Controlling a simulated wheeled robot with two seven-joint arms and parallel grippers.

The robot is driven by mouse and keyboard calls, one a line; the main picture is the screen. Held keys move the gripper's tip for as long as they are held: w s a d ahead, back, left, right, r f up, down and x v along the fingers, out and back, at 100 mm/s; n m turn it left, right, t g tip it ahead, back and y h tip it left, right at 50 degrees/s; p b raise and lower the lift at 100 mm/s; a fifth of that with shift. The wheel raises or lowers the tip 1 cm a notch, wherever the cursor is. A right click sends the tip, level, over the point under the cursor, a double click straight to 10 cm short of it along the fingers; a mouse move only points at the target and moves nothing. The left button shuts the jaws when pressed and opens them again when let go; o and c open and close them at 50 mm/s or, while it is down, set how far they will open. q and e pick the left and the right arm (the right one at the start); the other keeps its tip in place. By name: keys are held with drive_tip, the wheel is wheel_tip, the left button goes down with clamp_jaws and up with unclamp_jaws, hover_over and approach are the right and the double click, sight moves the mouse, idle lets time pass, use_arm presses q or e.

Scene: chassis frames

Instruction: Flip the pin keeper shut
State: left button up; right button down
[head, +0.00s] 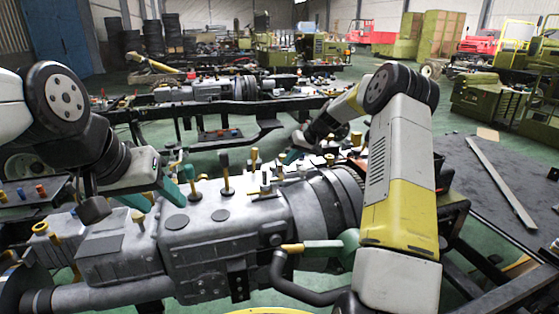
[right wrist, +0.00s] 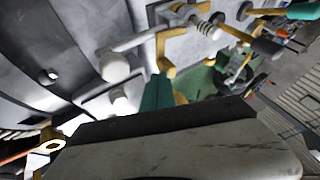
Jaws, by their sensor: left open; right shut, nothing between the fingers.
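In the right wrist view, a small mechanism shows at the top: a pale bar with a round white knob (right wrist: 115,66), a yellow bracket (right wrist: 164,48) and a coil spring (right wrist: 204,28). I take this to be the pin keeper, but cannot tell its exact position. My right gripper (right wrist: 157,88) is shut and empty, its teal tip close below the bracket; contact is unclear. In the head view, my right gripper (head: 287,157) is over the right part of the grey housing (head: 225,225), and the keeper is hard to make out. My left gripper (head: 153,193) is open above the housing's left part.
A dark table (head: 485,180) with a metal strip lies right. Another chassis (head: 215,92) stands behind.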

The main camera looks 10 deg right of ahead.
drive_tip(key=shift+s, duration=0.8)
